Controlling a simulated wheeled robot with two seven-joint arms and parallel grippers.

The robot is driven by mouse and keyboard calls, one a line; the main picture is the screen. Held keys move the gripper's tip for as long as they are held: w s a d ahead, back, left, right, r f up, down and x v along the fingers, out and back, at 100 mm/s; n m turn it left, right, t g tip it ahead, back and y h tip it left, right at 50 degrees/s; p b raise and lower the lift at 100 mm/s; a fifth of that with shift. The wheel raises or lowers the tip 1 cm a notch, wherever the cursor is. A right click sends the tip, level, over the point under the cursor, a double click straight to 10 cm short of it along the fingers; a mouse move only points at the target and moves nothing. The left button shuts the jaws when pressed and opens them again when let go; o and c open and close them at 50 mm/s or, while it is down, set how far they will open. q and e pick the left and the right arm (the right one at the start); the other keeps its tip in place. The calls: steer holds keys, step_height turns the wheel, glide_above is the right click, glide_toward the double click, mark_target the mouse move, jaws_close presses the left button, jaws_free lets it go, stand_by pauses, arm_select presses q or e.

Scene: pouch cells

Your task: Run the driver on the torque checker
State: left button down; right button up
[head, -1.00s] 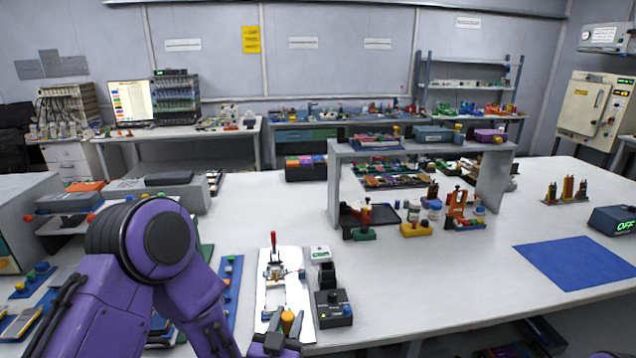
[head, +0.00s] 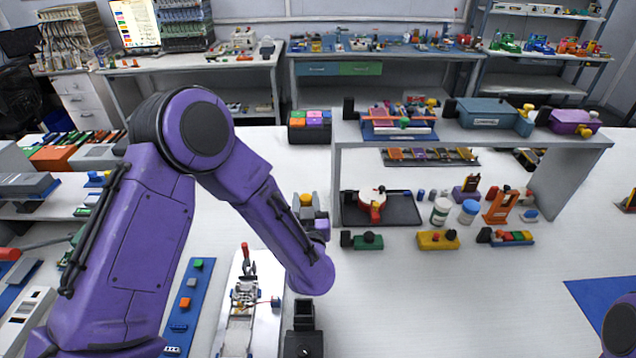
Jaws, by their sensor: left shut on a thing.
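My left arm comes in from the left and reaches over the table. My left gripper (head: 309,208) shows just past the forearm and is partly hidden by it. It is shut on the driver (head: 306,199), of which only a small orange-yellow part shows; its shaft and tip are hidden. A black box with a knob (head: 303,343) and a black holder (head: 303,315) stand at the front, right of the white fixture plate. I cannot tell for sure which unit is the torque checker; my forearm may cover it. My right gripper is out of view; only a purple arm part shows at the right edge.
A white plate with a red-handled toggle clamp (head: 243,275) lies beside a blue strip with coloured blocks (head: 187,310). A grey raised shelf (head: 470,148) stands to the right, with a black tray (head: 400,210) and jars under it.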

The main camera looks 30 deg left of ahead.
arm_select(q)
steer(key=shift+r, duration=0.1)
steer(key=shift+s+r, duration=0.1)
steer(key=shift+s, duration=0.3)
steer(key=f+b, duration=0.1)
steer(key=f, duration=0.3)
steer(key=shift+s+b, duration=0.2)
steer(key=shift+b, duration=0.2)
steer(key=shift+s+f+b, duration=0.15)
steer(key=shift+f+b, duration=0.25)
steer(key=shift+f, duration=0.15)
steer(key=shift+s+f+b, duration=0.15)
steer(key=shift+f+b, duration=0.25)
steer(key=shift+f, duration=0.15)
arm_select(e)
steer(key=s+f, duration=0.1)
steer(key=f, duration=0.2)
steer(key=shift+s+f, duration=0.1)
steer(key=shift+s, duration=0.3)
arm_select(q)
steer(key=shift+s+r, duration=0.1)
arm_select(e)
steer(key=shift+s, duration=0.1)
